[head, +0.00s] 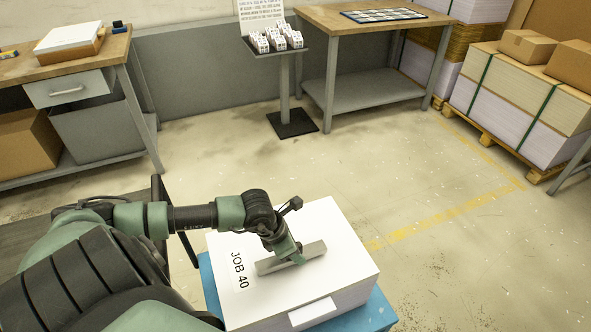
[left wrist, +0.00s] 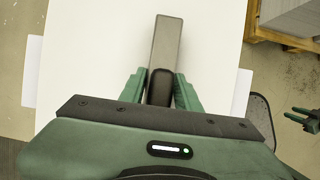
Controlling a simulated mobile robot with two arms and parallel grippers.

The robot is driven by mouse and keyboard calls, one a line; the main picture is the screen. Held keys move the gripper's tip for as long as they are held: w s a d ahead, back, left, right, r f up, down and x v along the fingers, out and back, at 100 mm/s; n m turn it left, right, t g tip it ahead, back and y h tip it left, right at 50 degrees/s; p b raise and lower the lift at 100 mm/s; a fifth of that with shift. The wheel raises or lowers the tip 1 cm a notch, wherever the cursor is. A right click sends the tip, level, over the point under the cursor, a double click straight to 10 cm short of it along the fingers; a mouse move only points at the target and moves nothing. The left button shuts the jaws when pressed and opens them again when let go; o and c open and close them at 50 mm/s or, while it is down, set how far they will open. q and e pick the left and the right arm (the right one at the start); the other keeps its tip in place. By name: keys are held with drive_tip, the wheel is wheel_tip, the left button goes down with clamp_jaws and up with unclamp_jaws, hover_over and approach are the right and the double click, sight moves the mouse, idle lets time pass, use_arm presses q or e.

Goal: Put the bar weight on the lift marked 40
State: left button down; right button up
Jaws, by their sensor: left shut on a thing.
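The bar weight (head: 313,250) is a grey metal bar with a dark handle. It is over the top of the white paper stack marked JOB 40 (head: 235,245), near the middle; I cannot tell if it touches the paper. My left gripper (head: 294,257) points down and is shut on the handle. In the left wrist view the bar (left wrist: 166,42) extends away from the fingers (left wrist: 160,90) over white paper (left wrist: 215,50). Part of my right gripper (left wrist: 302,118) seems to show at that view's right edge, too small to read.
The stack rests on a blue base (head: 208,280). Open floor (head: 440,260) with yellow tape lies to the right. A stand with small white blocks (head: 275,40), a workbench (head: 365,20), and a pallet of strapped stacks (head: 520,100) are farther back.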

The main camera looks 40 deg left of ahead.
use_arm(q)
drive_tip(key=shift+w+f, duration=0.1)
drive_tip(key=shift+f, duration=0.2)
drive_tip(key=c, duration=1)
unclamp_jaws()
drive_tip(key=shift+f, duration=0.2)
drive_tip(key=shift+r, duration=0.15)
drive_tip(key=shift+s+a+r, duration=0.15)
drive_tip(key=shift+s+r, duration=0.15)
drive_tip(key=shift+r, duration=0.05)
drive_tip(key=v, duration=0.9)
drive_tip(key=shift+s+a+r, duration=0.1)
drive_tip(key=shift+s+r, duration=0.15)
drive_tip(key=shift+r, duration=0.05)
drive_tip(key=shift+s+r, duration=0.2)
drive_tip(key=shift+r, duration=0.45)
